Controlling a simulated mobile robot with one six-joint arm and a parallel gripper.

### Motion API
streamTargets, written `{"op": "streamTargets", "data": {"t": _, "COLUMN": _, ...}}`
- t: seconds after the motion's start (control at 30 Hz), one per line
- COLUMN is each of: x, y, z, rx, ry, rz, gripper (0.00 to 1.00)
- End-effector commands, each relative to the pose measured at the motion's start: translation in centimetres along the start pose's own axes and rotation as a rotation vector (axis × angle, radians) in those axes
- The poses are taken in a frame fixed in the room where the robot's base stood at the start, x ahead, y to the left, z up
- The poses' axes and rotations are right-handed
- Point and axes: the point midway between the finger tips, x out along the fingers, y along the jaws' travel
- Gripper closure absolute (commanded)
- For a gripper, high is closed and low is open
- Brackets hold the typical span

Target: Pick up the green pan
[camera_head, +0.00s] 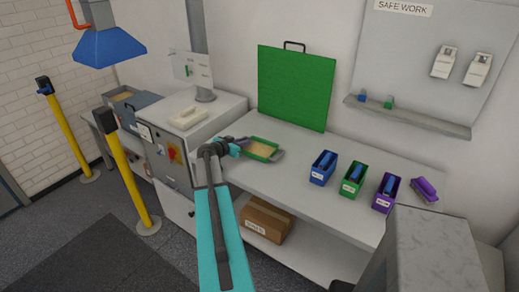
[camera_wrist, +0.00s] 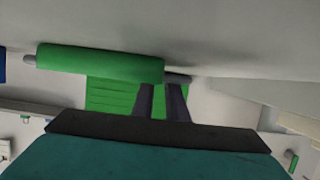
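The green pan (camera_head: 258,158) rests on the grey bench, with tan contents inside and a grey handle at its right end. In the wrist view, the pan (camera_wrist: 100,63) shows as a green side with grey handle ends, close ahead of my fingers. My gripper (camera_head: 241,145) is beside the pan's left end in the head view. In the wrist view, the two dark fingers of my gripper (camera_wrist: 161,90) have a narrow gap between them, with nothing seen held. The fingertips are near one handle; whether they touch it I cannot tell.
A green board (camera_head: 295,87) stands against the wall behind. Blue (camera_head: 322,168), green (camera_head: 353,179) and purple (camera_head: 386,193) bins stand to the right, with a purple brush (camera_head: 425,190). A grey cabinet (camera_head: 182,150) is left. Bare bench lies between the pan and bins.

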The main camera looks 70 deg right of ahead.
Motion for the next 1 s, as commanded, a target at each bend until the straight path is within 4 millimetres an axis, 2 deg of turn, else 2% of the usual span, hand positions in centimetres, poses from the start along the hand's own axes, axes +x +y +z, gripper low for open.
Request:
{"op": "streamTargets", "data": {"t": 0.43, "x": -0.07, "y": -0.06, "z": 0.05, "rx": -0.001, "ry": 0.0, "rz": -0.001, "gripper": 0.87}}
{"op": "streamTargets", "data": {"t": 0.47, "x": -0.08, "y": -0.06, "z": 0.05, "rx": -0.001, "ry": 0.0, "rz": -0.001, "gripper": 0.89}}
{"op": "streamTargets", "data": {"t": 0.53, "x": -0.09, "y": -0.06, "z": 0.05, "rx": -0.001, "ry": 0.0, "rz": -0.001, "gripper": 1.0}}
{"op": "streamTargets", "data": {"t": 1.0, "x": -0.15, "y": -0.11, "z": -0.05, "rx": -0.002, "ry": 0.001, "rz": -0.002, "gripper": 1.0}}
